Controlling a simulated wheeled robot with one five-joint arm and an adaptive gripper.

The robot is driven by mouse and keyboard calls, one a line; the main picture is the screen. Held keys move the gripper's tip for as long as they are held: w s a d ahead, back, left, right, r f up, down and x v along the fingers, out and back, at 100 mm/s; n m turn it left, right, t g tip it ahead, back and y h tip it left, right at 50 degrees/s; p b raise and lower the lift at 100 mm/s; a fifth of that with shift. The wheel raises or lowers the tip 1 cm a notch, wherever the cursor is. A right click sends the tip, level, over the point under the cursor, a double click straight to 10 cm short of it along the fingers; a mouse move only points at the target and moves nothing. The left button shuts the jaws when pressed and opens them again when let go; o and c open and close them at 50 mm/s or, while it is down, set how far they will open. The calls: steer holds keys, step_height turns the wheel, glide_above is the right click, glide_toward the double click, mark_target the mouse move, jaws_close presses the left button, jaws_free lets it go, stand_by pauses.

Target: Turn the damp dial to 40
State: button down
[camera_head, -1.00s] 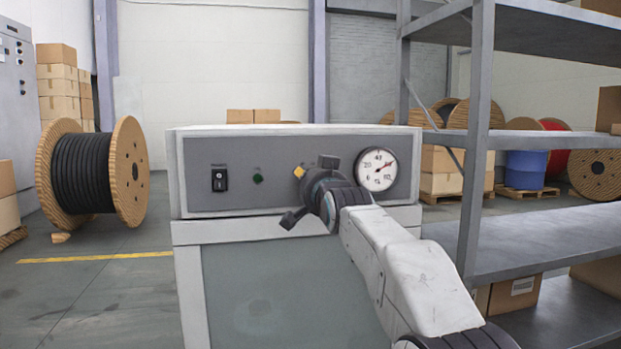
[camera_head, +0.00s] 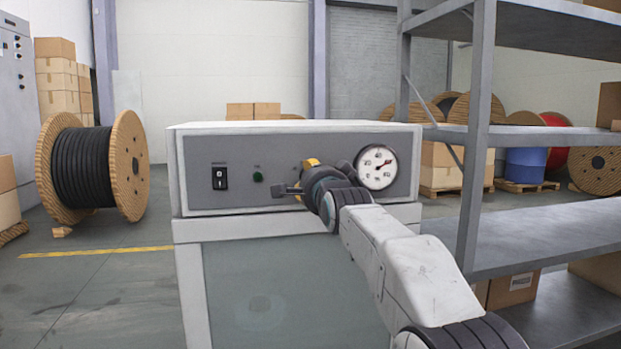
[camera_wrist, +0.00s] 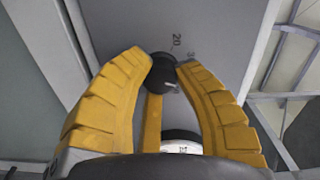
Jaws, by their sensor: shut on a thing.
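The damp dial (camera_wrist: 160,72) is a small round black knob with a short pale mark on the grey front panel. In the wrist view the printed numbers 20 and a partly hidden 3 stand beside it. The yellow fingers of my gripper (camera_wrist: 164,70) close on the knob from both sides. In the head view my gripper (camera_head: 318,183) reaches the panel of the grey cabinet (camera_head: 200,142) and hides the knob. The pale mark faces toward the lower right of the wrist view; the number it points at cannot be read.
A round white gauge (camera_head: 376,167) sits just right of my gripper, its needle pointing up and right. A black rocker switch (camera_head: 219,177) and a green lamp (camera_head: 258,176) are on the left of the panel. A metal shelf rack (camera_head: 481,140) stands close on the right.

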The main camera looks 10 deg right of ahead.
steer(key=shift+r, duration=0.1)
stand_by(0.5)
steer(key=c, duration=0.9)
jaws_free()
steer(key=shift+s, duration=6)
